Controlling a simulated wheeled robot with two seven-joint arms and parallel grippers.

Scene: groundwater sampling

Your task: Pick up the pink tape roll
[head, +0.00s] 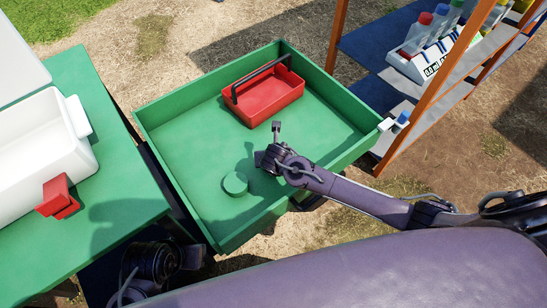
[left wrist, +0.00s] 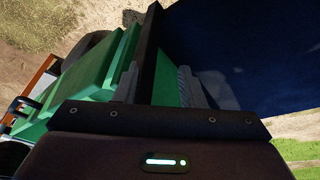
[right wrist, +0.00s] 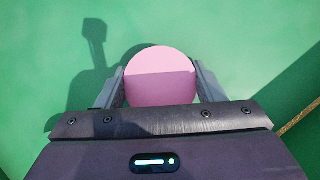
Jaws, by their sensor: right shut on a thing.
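In the head view my right gripper (head: 270,155) is over the green drawer (head: 185,145), and the roll is hidden there. How high it is above the drawer floor I cannot tell. My left gripper (left wrist: 160,85) is open, its fingers apart with a dark edge behind them, beside the green table.
A red handled box (head: 268,98) sits at the back of the drawer. A round green shape (head: 235,183) lies left of my right gripper. A white bin (head: 35,150) with a red clip stands on the green table (head: 110,195). A shelf with a bottle rack (head: 430,62) is at right.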

